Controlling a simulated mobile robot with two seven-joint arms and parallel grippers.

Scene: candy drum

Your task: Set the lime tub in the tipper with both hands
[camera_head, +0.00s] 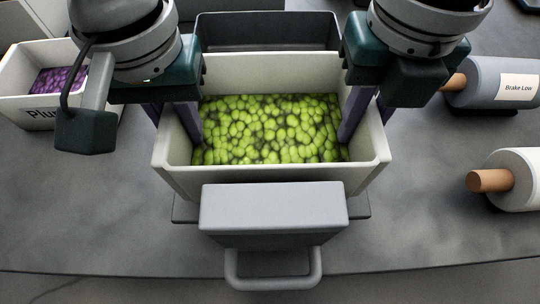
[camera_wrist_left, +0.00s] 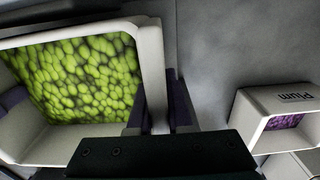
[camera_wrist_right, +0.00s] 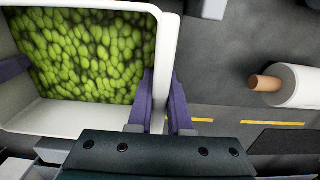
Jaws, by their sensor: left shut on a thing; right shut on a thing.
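The lime tub (camera_head: 270,178) is a white open box filled with green candies (camera_head: 265,130). It is level in the middle of the head view, above or in front of a dark grey open bin. My left gripper (camera_head: 172,122) is shut on its left wall, one finger inside and one outside. My right gripper (camera_head: 366,115) is shut on its right wall in the same way. The walls between the fingers also show in the left wrist view (camera_wrist_left: 152,70) and the right wrist view (camera_wrist_right: 164,60). The tipper (camera_head: 272,210) is a grey unit with a front handle; how the tub's underside meets it is hidden.
A white plum tub (camera_head: 15,100) with purple candies stands at the left. Two rollers with wooden handles lie at the right, one grey marked "Brake Low" (camera_head: 490,82) and one white (camera_head: 520,180). The dark bin (camera_head: 268,32) is behind the lime tub. The front-left counter (camera_head: 90,210) is clear.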

